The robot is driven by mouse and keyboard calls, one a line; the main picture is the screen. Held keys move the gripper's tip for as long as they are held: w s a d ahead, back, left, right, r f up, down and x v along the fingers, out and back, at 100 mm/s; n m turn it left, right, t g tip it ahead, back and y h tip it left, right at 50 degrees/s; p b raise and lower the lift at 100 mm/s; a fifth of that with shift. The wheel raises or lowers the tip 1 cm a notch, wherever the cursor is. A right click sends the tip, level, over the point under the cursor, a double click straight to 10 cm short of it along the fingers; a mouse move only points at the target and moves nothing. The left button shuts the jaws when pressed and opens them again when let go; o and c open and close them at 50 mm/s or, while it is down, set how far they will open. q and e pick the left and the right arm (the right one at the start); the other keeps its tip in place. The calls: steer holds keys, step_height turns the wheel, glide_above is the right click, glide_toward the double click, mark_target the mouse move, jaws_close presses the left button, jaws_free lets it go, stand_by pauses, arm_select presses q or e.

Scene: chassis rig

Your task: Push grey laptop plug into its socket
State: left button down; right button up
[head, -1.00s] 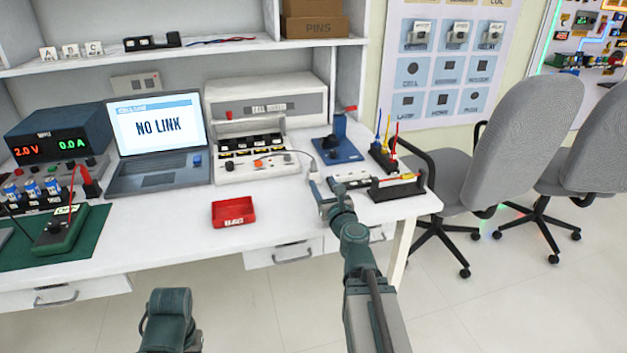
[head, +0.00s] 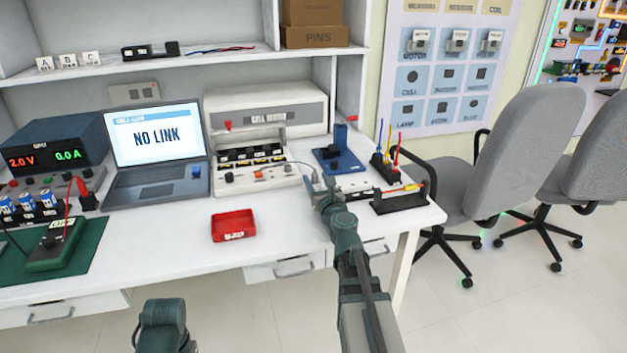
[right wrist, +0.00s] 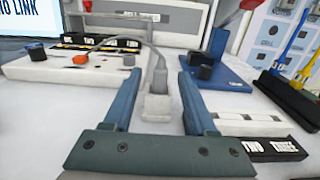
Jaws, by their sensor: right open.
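The grey plug (right wrist: 158,80) stands on or in a small white block (right wrist: 156,107) on the bench, with its grey cable (right wrist: 128,43) arching left to the cell tester. My right gripper (right wrist: 157,77) is open, with one blue finger on each side of the plug and a gap to each. In the head view my right gripper (head: 324,190) is over the bench right of the tester and largely covers the plug. The laptop (head: 155,150) stands open at the left, its screen reading "NO LINK". I cannot make out its socket. My left gripper is out of view.
The white tester (head: 255,165) stands between laptop and gripper. A blue stand (head: 338,162) is behind the gripper; a black rack (head: 399,200) with coloured leads is to its right. A red tray (head: 233,226) lies in front. The bench around the tray is clear.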

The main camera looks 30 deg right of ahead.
steer(key=x, duration=0.5)
steer(key=shift+f, duration=0.1)
jaws_close()
